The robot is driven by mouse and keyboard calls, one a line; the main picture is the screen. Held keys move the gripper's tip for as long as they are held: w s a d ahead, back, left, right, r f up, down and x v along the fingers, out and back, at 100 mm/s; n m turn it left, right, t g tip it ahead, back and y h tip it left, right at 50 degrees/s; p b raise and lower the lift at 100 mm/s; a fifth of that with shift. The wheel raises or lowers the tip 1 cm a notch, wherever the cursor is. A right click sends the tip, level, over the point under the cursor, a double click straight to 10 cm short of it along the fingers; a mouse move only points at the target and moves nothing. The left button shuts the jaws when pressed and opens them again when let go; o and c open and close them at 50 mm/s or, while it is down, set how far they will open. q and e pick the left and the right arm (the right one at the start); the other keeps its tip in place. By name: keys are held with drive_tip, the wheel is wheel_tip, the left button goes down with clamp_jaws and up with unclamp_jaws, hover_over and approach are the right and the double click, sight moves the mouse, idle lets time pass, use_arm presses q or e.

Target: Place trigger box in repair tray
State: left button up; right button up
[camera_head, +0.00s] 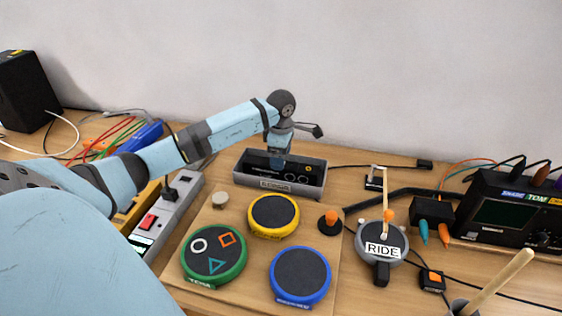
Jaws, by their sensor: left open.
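The repair tray (243,181) is a grey open box with a label on its front, standing behind the round pads. My left gripper (279,165) points down into the tray from above, near its middle. Its fingertips are hard to make out against the dark inside; it is open. A dark piece with small round ring marks (305,178) shows inside the tray, right of the gripper. I cannot tell for sure whether it is the trigger box. A black box with teal and orange plugs (432,210) stands at the right. My right gripper is not in view.
Yellow (274,215), green (213,255) and blue (300,275) pads lie on a wooden board. A grey "RIDE" pad (381,242), a drum module (510,215) and cables fill the right. A power strip (170,210) lies left, under my arm.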

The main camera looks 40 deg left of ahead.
use_arm(q)
wheel_tip(320, 180, up, 9)
drive_tip(key=shift+s+f, duration=0.1)
drive_tip(key=shift+f, duration=0.05)
idle(0.7)
